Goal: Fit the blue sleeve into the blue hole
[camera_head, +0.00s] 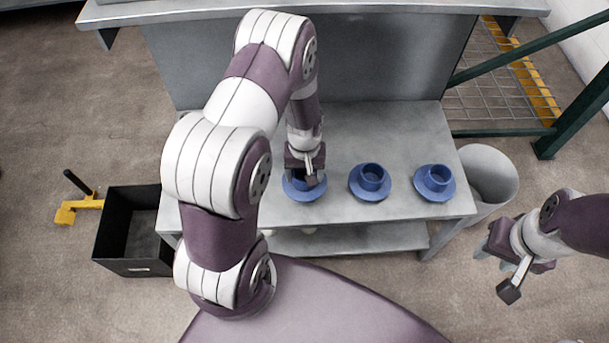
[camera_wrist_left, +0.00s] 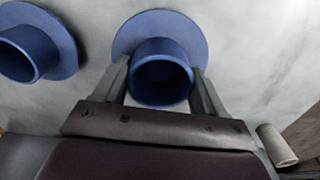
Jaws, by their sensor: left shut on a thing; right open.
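Three blue flanged sleeves stand in a row on the grey bench, each a short tube rising from a round flange. In the head view the left one (camera_head: 304,193) is partly hidden under my left gripper (camera_head: 304,177); the middle one (camera_head: 370,180) and right one (camera_head: 436,182) stand free. In the left wrist view my left gripper (camera_wrist_left: 160,72) has its fingers on both sides of the tube of one blue sleeve (camera_wrist_left: 160,46), shut on it. My right gripper (camera_head: 494,271) is open and empty, off the bench at the right. I cannot make out a separate blue hole.
The grey bench (camera_head: 400,138) has clear surface behind the sleeves. A black bin (camera_head: 135,265) stands on the floor at left, by a yellow piece (camera_head: 72,211). A grey round bin (camera_head: 490,172) stands at the bench's right end. Green rails (camera_head: 495,133) rise at right.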

